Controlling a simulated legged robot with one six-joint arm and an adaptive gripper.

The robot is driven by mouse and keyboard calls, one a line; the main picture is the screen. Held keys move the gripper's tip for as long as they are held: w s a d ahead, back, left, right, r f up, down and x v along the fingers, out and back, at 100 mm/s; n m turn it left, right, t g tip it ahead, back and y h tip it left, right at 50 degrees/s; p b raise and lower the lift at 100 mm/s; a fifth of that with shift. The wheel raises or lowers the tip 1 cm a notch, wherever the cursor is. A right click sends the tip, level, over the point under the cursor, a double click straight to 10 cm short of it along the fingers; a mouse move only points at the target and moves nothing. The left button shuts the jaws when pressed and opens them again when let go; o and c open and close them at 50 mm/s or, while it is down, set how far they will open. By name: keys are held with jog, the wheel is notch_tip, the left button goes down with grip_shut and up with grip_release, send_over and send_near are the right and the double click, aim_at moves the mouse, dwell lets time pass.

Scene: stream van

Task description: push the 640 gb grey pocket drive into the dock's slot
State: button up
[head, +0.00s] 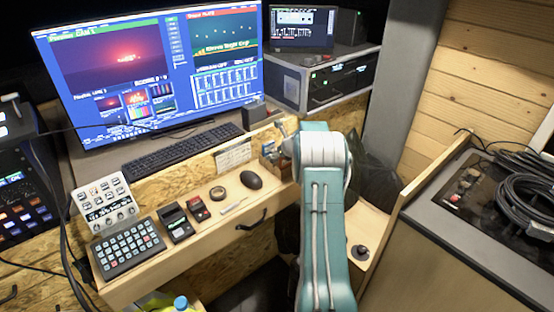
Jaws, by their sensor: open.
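I cannot make out the 640 GB grey pocket drive for certain at this size. A small black device (175,223) with a green-lit front lies on the wooden desk, right of the button keypad. A smaller black and red piece (197,207) lies just right of it. Either could be the dock or a drive; no label or slot is readable. My teal arm rises from the bottom centre to a white joint. My gripper is not visible; the arm's far end is hidden behind that joint.
The desk (205,250) also holds a keypad (127,247), a mixer panel (105,202), a tape roll (217,193), a pale pen-like item (234,207) and a mouse (251,180). A keyboard (182,151) and monitor (150,65) stand behind. A cable-topped counter (475,200) bounds the right.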

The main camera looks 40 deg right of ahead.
jog(key=shift+c, duration=0.3)
jog(key=c, duration=0.9)
jog(key=shift+c, duration=0.2)
